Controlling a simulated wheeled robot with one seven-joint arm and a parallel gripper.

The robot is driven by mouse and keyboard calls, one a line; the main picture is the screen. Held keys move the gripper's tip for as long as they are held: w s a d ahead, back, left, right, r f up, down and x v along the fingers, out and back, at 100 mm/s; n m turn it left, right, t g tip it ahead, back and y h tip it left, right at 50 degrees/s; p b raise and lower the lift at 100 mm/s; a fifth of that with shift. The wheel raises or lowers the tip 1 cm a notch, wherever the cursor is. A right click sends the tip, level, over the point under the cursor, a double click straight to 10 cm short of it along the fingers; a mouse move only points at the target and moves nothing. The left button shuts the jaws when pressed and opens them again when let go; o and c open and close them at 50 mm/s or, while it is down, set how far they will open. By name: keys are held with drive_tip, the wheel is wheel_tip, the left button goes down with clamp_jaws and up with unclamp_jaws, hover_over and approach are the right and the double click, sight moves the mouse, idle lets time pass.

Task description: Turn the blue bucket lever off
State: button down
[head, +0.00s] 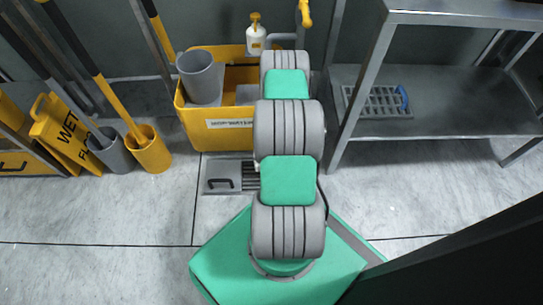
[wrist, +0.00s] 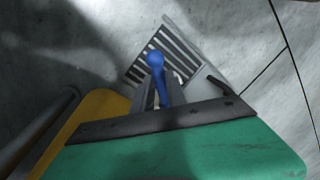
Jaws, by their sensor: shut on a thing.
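The blue lever (wrist: 156,62) shows in the wrist view as a rod with a rounded knob at its end. My gripper (wrist: 162,88) is shut on the lever, with a grey finger on each side of the rod and the knob sticking out past the fingertips. The yellow mop bucket (head: 205,130) stands against the wall in the head view, and part of a yellow body (wrist: 103,104) shows at the left of the wrist view. In the head view my own arm hides the lever and my gripper.
A floor drain grate (wrist: 165,48) lies below. A grey bucket (head: 200,77) and a white bottle (head: 256,40) are at the mop bucket. A metal shelf (head: 440,125) stands to the right, holding a grey rack (head: 372,103). A yellow wet-floor sign (head: 62,130) stands left.

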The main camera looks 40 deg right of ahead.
drive_tip(key=c, duration=1.3)
unclamp_jaws()
drive_tip(key=shift+c, duration=0.2)
drive_tip(key=shift+r, duration=0.45)
drive_tip(key=r, duration=0.1)
drive_tip(key=r+p, duration=0.2)
drive_tip(key=shift+s+a+r, duration=0.1)
drive_tip(key=shift+s+r, duration=0.15)
drive_tip(key=shift+r, duration=0.1)
drive_tip(key=s+a+r+p, duration=0.6)
drive_tip(key=s+a+r, duration=0.1)
drive_tip(key=s, duration=0.4)
drive_tip(key=shift+a+r+p, duration=0.35)
drive_tip(key=shift+r+p, duration=0.05)
drive_tip(key=shift+r, duration=0.25)
